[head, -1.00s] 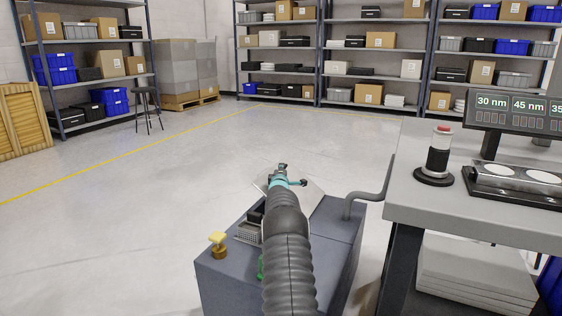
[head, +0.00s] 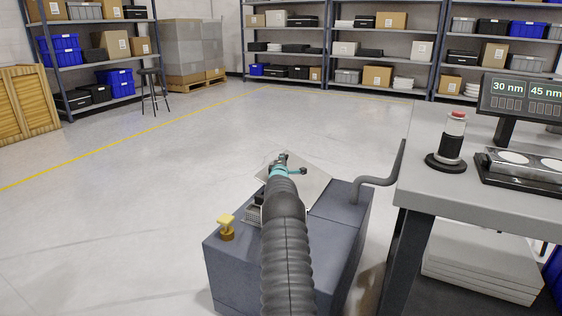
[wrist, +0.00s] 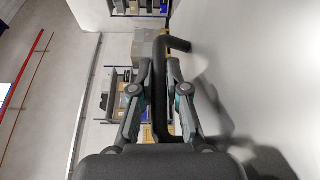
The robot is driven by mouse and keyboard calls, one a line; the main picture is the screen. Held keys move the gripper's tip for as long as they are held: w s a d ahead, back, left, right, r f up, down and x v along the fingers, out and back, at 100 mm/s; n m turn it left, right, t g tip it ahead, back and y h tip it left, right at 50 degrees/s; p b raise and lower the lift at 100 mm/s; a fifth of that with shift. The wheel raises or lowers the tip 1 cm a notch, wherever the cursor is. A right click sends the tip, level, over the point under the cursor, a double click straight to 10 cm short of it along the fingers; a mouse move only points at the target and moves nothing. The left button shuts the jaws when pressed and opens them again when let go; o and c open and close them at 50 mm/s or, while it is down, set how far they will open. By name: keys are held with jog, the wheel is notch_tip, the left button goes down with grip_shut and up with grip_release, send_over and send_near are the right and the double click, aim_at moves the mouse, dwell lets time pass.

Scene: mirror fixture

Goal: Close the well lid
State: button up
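The well lid (head: 312,187) is a pale flat panel, raised and tilted above the grey cabinet (head: 335,232). In the wrist view the lid (wrist: 255,60) fills the right side as a pale surface. Its dark bar handle (wrist: 159,85) stands off that surface. My gripper (wrist: 159,72) has one finger on each side of the handle, very close to it; whether the fingers press on it is unclear. In the head view my gripper (head: 290,166) is at the lid. My arm covers most of the well opening.
A yellow knob (head: 226,223) stands on the cabinet's left. A bent grey pipe (head: 384,181) rises at its right, close to the workbench (head: 475,205) with a signal lamp (head: 450,140) and monitor (head: 525,97). The floor to the left is clear.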

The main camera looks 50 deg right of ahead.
jog(key=shift+o, duration=0.9)
jog(key=shift+s+d+r, duration=0.1)
jog(key=shift+d+r, duration=0.05)
jog(key=shift+r, duration=0.05)
jog(key=shift+v, duration=6.05)
jog(key=shift+f, duration=0.1)
